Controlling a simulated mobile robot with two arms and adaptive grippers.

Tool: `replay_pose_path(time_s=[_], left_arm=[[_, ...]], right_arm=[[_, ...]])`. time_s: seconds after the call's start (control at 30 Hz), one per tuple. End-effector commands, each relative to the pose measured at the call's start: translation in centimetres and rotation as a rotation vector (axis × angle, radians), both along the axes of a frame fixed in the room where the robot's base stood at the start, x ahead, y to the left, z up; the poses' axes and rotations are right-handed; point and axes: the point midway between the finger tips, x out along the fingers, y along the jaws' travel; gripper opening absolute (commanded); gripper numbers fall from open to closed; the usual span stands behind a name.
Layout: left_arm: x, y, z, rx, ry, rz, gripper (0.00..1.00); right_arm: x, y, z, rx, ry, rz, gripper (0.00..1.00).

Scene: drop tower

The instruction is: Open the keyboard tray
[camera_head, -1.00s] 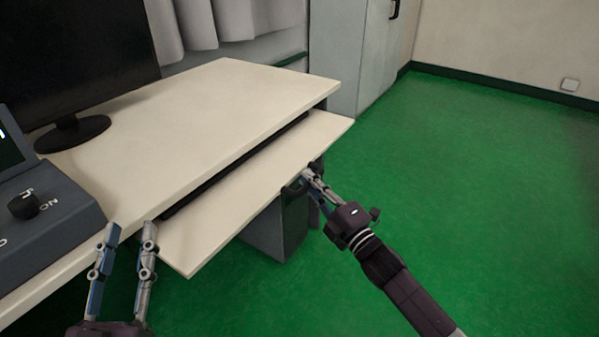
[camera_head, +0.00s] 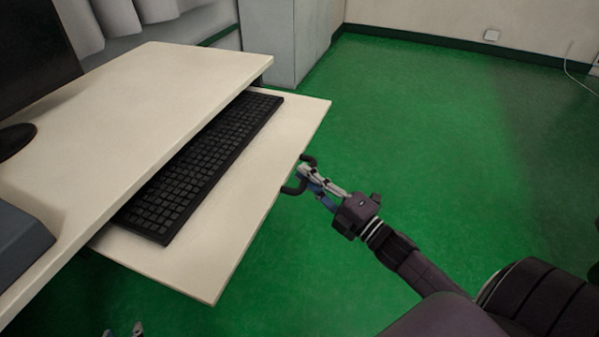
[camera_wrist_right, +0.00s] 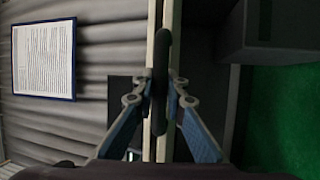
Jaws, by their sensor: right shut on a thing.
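The keyboard tray (camera_head: 262,190) is a cream board slid out from under the desk top, with a black keyboard (camera_head: 195,175) lying on it in full view. A dark handle (camera_head: 292,188) sits at the tray's front edge. My right gripper (camera_head: 306,173) is at that edge, shut on the handle. In the right wrist view the dark handle (camera_wrist_right: 161,65) runs between the two fingers of the right gripper (camera_wrist_right: 160,92). Only the fingertips of my left gripper (camera_head: 123,331) show at the bottom edge of the head view; its opening is unclear.
The cream desk top (camera_head: 130,105) stands above the tray. A monitor (camera_head: 30,60) and a grey-blue console (camera_head: 20,245) are on it at the left. A grey cabinet (camera_head: 285,40) stands behind. Green floor (camera_head: 430,130) is free to the right.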

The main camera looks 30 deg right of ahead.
Motion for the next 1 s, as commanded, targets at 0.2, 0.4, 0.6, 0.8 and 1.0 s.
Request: replay_pose_path(time_s=[0.2,0.4,0.6,0.8,1.0], left_arm=[[-0.1,0.1,-0.2,0.002,0.008,0.001,0.32],[-0.1,0.1,-0.1,0.002,0.007,0.001,0.32],[-0.1,0.1,-0.1,0.002,0.007,0.001,0.32],[-0.1,0.0,-0.1,0.000,0.004,-0.001,0.32],[-0.1,0.0,-0.1,0.000,0.004,-0.001,0.32]], right_arm=[[-0.1,-0.1,-0.2,-0.001,0.004,-0.001,0.00],[-0.1,-0.1,-0.2,-0.001,0.003,-0.001,0.17],[-0.1,0.0,-0.1,-0.001,0.002,0.000,0.30],[-0.1,0.0,-0.1,0.000,0.001,0.000,0.30],[-1.7,-0.4,-0.5,0.001,0.004,0.000,0.30]])
